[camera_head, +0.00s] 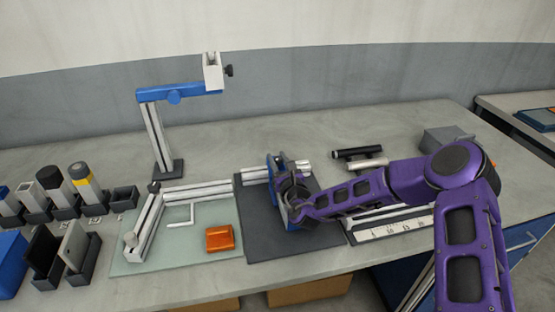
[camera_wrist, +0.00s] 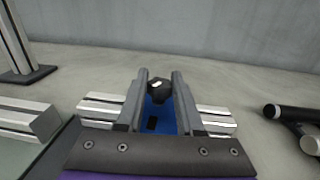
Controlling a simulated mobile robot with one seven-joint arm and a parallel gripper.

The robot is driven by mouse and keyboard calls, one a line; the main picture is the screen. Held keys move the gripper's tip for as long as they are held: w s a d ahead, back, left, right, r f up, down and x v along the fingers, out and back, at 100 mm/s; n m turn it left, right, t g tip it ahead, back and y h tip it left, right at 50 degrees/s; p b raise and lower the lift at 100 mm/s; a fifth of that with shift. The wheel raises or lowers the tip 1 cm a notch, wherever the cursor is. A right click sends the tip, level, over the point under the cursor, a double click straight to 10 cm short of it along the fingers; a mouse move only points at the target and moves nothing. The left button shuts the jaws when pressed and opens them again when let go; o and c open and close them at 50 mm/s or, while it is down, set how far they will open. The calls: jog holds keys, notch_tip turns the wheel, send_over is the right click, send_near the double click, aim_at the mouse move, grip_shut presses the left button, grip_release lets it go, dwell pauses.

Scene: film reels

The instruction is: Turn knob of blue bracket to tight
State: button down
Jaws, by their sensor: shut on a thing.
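The blue bracket (camera_wrist: 163,122) sits on a silver aluminium rail (camera_wrist: 212,120) in the wrist view. Its black knob (camera_wrist: 158,93) has a small white mark on top and lies between the two grey fingers of my gripper (camera_wrist: 159,80). The fingers are shut on the knob, one on each side. In the head view my gripper (camera_head: 287,184) is over the dark mat and hides most of the bracket; a blue part (camera_head: 273,159) shows beside it. I cannot read from the mark how tight the knob is.
A dark mat (camera_head: 262,245) lies under the rail. Left of it, a pale green mat (camera_head: 200,268) holds an L-shaped rail and an orange block (camera_head: 219,238). A tall stand with a blue arm (camera_head: 180,93) rises behind. Black and silver cylinders (camera_head: 357,153) lie to the right.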

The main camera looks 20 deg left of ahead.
jog(key=shift+m+t+h, duration=0.85)
jog(key=shift+m+h, duration=0.7)
jog(key=shift+h, duration=0.7)
jog(key=shift+m+t+h, duration=0.85)
jog(key=shift+m+h, duration=0.7)
jog(key=shift+h, duration=0.7)
dwell(3.5)
